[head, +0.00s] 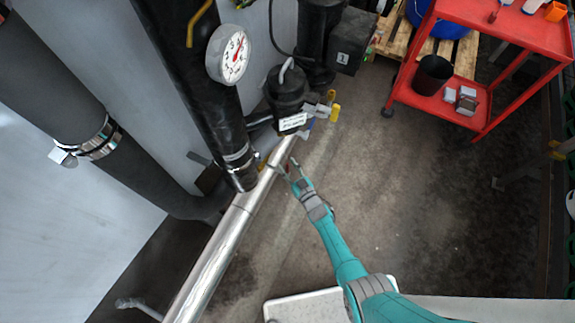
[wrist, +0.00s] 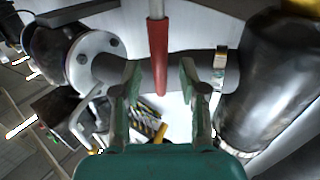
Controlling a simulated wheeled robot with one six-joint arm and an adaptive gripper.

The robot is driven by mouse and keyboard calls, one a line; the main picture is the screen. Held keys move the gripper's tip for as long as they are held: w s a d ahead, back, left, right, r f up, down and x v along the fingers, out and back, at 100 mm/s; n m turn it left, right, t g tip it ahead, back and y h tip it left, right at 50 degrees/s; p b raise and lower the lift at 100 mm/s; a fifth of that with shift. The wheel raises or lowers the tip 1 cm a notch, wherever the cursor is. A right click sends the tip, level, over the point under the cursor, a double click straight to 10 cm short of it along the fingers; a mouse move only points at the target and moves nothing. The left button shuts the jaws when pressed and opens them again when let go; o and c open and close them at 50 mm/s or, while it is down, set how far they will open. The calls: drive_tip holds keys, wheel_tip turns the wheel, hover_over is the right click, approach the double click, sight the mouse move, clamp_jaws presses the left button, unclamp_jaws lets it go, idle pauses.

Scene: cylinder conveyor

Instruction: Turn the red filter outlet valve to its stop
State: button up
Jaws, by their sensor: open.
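The red valve handle (wrist: 158,55) is a long lever in the middle of the wrist view, hanging from a pale metal stem in front of a dark pipe. My gripper (wrist: 160,78) is open, with one finger on each side of the handle's lower end. A gap shows on both sides, and I cannot tell how deep the handle lies between the fingers. In the head view my gripper (head: 287,170) is beside the shiny pipe, below the labelled black filter housing (head: 287,88). I cannot make out the red handle there.
A shiny pipe (head: 215,255) runs along the gripper's left. A dial gauge (head: 228,55) sits on a dark pipe. A yellow handle (head: 333,112) is near the filter. A red cart (head: 505,25) stands at upper right. The floor right of my arm is clear.

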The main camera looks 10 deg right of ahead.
drive_tip(key=shift+w+a, duration=0.1)
drive_tip(key=shift+w, duration=0.15)
clamp_jaws()
